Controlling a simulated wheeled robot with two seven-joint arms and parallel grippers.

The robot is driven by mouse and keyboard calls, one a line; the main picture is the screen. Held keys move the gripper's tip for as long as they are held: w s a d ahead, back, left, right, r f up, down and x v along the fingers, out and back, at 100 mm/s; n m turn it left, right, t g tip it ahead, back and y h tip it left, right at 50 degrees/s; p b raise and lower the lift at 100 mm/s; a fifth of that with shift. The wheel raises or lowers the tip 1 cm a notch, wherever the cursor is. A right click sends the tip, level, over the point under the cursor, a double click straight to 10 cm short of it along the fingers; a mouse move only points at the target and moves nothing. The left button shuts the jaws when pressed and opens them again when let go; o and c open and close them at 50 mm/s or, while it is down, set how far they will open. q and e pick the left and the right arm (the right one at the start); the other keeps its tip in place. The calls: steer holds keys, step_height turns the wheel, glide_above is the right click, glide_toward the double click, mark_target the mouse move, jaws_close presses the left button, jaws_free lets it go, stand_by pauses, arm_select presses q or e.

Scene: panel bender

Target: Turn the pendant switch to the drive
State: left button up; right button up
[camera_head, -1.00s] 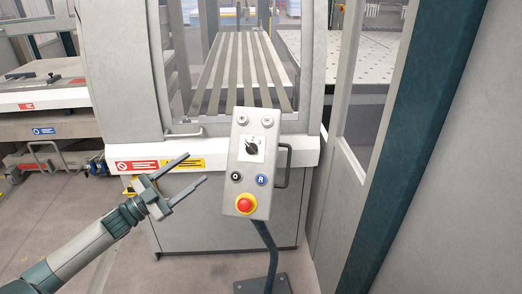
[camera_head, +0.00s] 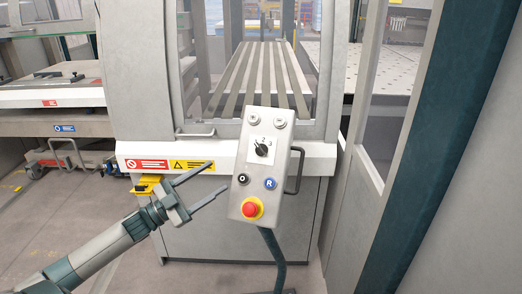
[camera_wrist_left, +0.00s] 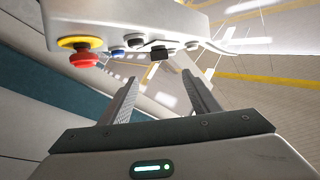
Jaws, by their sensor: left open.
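The pendant (camera_head: 264,190) is a light grey box on a dark post, standing upright and slightly tilted in the middle of the head view. Its black rotary switch (camera_head: 262,149) sits on a white plate with number marks. A black button, a blue R button (camera_head: 270,183) and a red emergency stop (camera_head: 250,209) lie below. My left gripper (camera_head: 220,182) is open and empty, just left of the pendant and apart from it. In the left wrist view the open fingers (camera_wrist_left: 160,92) are below the pendant (camera_wrist_left: 135,20), with the red stop (camera_wrist_left: 84,60) at left. My right gripper is not in view.
The machine (camera_head: 250,230) with its slatted table (camera_head: 262,80) stands behind the pendant. A dark handle (camera_head: 295,172) is on the pendant's right side. A teal post (camera_head: 430,130) and grey panel bound the right. Floor is open at lower left.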

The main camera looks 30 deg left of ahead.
arm_select(q)
steer(key=p, duration=0.2)
glide_toward(260, 146)
steer(key=p+x, duration=0.1)
steer(key=x, duration=0.2)
steer(key=p+x, duration=0.1)
steer(key=x, duration=0.2)
steer(key=p+x, duration=0.1)
steer(key=x, duration=0.2)
steer(key=shift+w+f+p, duration=0.1)
steer(key=shift+f+p, duration=0.25)
steer(key=shift+f, duration=0.05)
steer(key=shift+w+d+r, duration=0.1)
steer(key=shift+w+d, duration=0.1)
steer(key=shift+w, duration=0.2)
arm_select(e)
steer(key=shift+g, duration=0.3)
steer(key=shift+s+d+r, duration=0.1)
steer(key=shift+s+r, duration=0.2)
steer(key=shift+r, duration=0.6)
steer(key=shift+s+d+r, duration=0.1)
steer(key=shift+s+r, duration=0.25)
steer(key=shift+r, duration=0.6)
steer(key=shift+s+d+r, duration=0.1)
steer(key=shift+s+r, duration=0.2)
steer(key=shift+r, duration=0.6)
